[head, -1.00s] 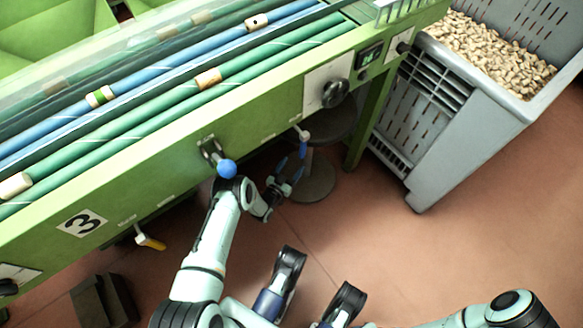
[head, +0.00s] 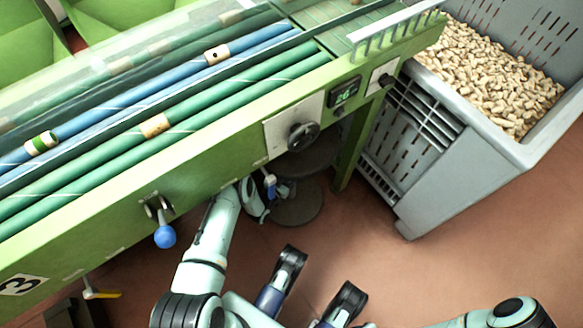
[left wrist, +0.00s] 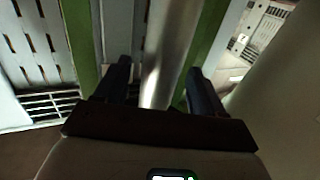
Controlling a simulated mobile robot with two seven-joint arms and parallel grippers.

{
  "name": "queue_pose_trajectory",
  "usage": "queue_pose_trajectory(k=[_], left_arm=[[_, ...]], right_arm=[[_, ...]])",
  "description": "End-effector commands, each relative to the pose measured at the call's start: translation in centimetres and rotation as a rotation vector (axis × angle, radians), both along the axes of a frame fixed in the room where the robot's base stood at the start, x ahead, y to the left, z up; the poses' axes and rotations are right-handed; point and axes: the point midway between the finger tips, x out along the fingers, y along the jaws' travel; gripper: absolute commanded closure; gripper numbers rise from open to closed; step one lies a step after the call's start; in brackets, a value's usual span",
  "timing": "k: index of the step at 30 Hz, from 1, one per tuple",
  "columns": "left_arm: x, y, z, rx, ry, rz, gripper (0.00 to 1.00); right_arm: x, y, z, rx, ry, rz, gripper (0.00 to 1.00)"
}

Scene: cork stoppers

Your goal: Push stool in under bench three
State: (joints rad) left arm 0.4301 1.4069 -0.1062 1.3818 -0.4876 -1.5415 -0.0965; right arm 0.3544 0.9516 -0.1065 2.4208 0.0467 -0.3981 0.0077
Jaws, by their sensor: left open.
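The stool shows in the head view as a dark round seat (head: 308,158) partly under the bench edge, with a round grey foot (head: 298,205) on the floor below. The green bench (head: 215,165) bears a "3" plate (head: 22,285) at lower left. My left gripper (head: 268,188) is beside the stool, low at the bench front, partly hidden by the bench and my arm. In the left wrist view my left gripper (left wrist: 158,85) is open, with a shiny metal post (left wrist: 170,50), apparently the stool's, between or just beyond its fingers.
A grey crate of corks (head: 440,185) stands right of the bench leg (head: 352,150). A blue-knobbed lever (head: 165,236) and a yellow-handled lever (head: 103,294) stick out from the bench front. The red floor at lower right is clear.

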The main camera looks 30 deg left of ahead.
Motion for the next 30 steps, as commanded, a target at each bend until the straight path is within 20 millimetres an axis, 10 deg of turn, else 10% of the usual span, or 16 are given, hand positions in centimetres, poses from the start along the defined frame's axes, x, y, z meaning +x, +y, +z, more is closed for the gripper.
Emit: queue_pose_trajectory(k=[10,17,30], left_arm=[[-0.09,0.06,-0.01,0.0,0.0,0.001,0.31],[-0.08,0.06,-0.01,0.0,0.001,0.001,1.0],[-0.06,0.07,-0.01,0.0,0.0,0.002,1.0]], right_arm=[[-0.03,-0.01,0.01,0.0,0.001,0.0,0.43],[-0.03,0.0,0.01,0.0,0.001,0.0,0.43],[-0.02,0.0,0.0,0.0,0.0,0.0,0.43]])
